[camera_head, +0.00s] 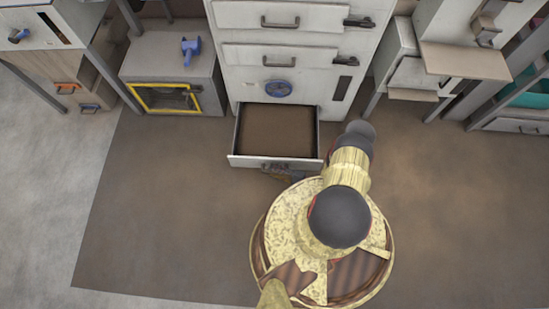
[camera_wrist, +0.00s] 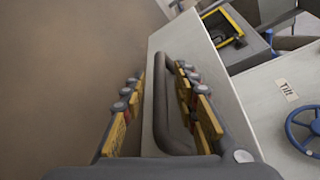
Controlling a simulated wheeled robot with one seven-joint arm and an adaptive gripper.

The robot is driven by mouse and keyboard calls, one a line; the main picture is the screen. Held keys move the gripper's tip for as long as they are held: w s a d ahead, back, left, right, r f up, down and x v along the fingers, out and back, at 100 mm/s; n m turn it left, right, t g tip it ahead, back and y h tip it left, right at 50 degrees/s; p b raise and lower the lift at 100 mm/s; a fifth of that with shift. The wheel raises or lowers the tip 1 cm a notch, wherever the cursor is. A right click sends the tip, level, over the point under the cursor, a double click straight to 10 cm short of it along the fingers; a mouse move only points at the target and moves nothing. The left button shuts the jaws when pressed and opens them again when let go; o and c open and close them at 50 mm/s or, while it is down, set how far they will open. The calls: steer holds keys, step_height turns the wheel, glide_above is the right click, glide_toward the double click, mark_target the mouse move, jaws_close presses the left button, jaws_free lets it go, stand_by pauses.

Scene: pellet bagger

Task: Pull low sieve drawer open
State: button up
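The low sieve drawer (camera_head: 233,135) stands pulled out from the bottom of the white cabinet, and its brown inside shows in the head view. Its pale front panel and grey bar handle (camera_wrist: 161,100) fill the middle of the wrist view. My gripper (camera_wrist: 160,76) is at the handle, with one yellow-and-black finger on each side of it. The fingers stand apart, and a strip of panel shows between the left finger and the handle. In the head view my gripper (camera_head: 278,173) is small and partly hidden below the drawer front.
Two closed drawers (camera_head: 283,57) and a blue handwheel (camera_head: 279,89) are above on the cabinet (camera_head: 345,60). A grey box with a yellow-framed window (camera_head: 166,98) stands to the left. A stepped machine (camera_head: 462,60) stands to the right. The brown floor (camera_head: 150,200) in front is clear.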

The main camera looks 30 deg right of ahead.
steer(key=v, duration=0.7)
steer(key=shift+s, duration=0.2)
steer(key=shift+d, duration=0.15)
stand_by(0.4)
